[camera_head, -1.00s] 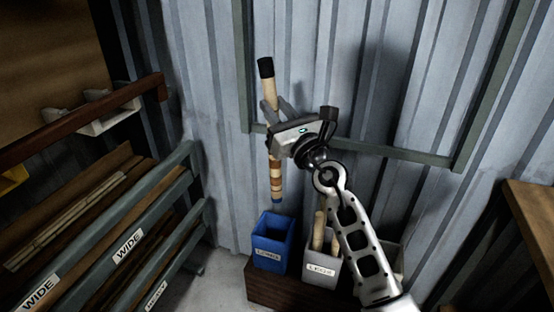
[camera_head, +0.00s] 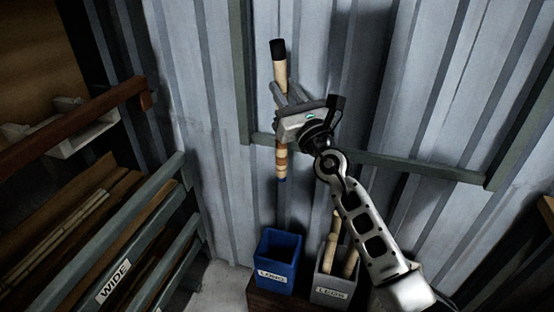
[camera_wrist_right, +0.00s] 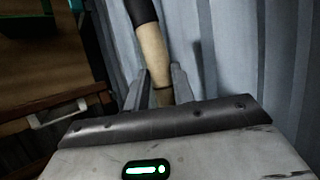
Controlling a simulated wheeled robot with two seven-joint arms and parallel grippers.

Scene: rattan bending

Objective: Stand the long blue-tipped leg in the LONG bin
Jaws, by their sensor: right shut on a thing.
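The long leg (camera_head: 281,160) is a pale, banded rod with a black top and a blue lower tip. My right gripper (camera_head: 276,96) is shut on its upper part and holds it nearly upright. In the right wrist view the leg (camera_wrist_right: 152,48) stands between the two fingers (camera_wrist_right: 158,88). The blue LONG bin (camera_head: 278,264) is below it, open at the top. The leg's blue tip hangs above the bin, clear of the rim. My left gripper is not in view.
A grey bin (camera_head: 333,285) holding several pale rods stands right of the blue bin. Both sit on a brown base (camera_head: 262,300). A rack with WIDE labels (camera_head: 114,281) is at the left. The corrugated wall (camera_head: 215,120) is close behind the leg.

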